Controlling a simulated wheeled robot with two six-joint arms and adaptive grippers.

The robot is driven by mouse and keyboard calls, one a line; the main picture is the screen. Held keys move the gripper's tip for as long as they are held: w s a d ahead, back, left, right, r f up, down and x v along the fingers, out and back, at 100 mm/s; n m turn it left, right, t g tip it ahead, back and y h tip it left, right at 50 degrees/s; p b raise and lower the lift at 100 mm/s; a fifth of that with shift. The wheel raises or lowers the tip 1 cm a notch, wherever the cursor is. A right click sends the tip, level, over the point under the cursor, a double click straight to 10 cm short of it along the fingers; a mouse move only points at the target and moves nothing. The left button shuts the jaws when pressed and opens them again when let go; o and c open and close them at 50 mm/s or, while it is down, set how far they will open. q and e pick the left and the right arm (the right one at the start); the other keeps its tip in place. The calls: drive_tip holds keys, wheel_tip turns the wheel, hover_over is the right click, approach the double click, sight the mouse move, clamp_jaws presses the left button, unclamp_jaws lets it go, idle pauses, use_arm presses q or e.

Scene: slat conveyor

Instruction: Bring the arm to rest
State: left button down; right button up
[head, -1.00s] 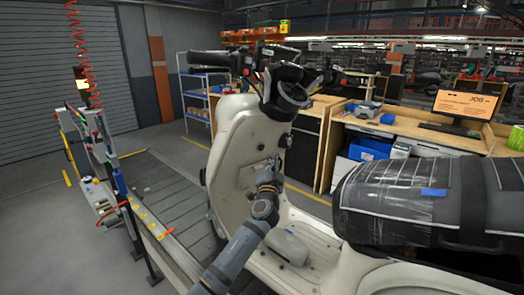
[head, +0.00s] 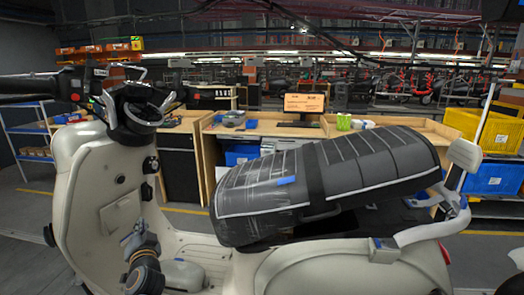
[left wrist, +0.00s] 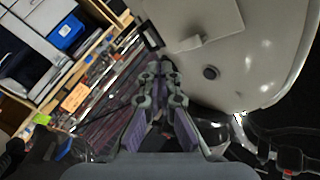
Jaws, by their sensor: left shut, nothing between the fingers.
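My left gripper (head: 132,238) is in front of the inner leg shield of the cream scooter (head: 95,190), low above its footboard. In the left wrist view my left gripper (left wrist: 160,68) has its fingers together and empty. The scooter's pale panel (left wrist: 215,45) with a small box and a dark round knob fills the upper right there. I cannot tell whether the fingertips touch the panel. Most of my left arm is out of the head view. My right gripper is in neither view.
The scooter's dark padded seat (head: 270,200) with a blue tag is tilted up to the right of my gripper. The handlebar (head: 60,85) stands above. Behind are wooden workbenches (head: 215,125), a monitor (head: 305,103) and a yellow crate (head: 490,130).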

use_arm(q)
drive_tip(key=s+d+f+n+g+h, duration=0.1)
drive_tip(key=s+d+f+g+h, duration=0.15)
drive_tip(key=s+f, duration=0.45)
drive_tip(key=s+d+f+g+h, duration=0.1)
drive_tip(key=s+d+f+g, duration=0.25)
drive_tip(key=s+f, duration=0.4)
drive_tip(key=s+d+f+g+h, duration=0.3)
drive_tip(key=s+d, duration=0.2)
drive_tip(key=s, duration=0.3)
drive_tip(key=s+d+f+g+h, duration=0.2)
drive_tip(key=s+d+f, duration=0.15)
drive_tip(key=s, duration=0.45)
drive_tip(key=s+a+f+g, duration=0.1)
drive_tip(key=s+f, duration=0.1)
drive_tip(key=f, duration=1.2)
drive_tip(key=s+a+f+g, duration=0.1)
drive_tip(key=f, duration=1.3)
drive_tip(key=s+f, duration=1.4)
drive_tip(key=s, duration=0.4)
drive_tip(key=shift+a+f+g, duration=0.35)
drive_tip(key=shift+a+g, duration=0.05)
drive_tip(key=shift+a, duration=0.05)
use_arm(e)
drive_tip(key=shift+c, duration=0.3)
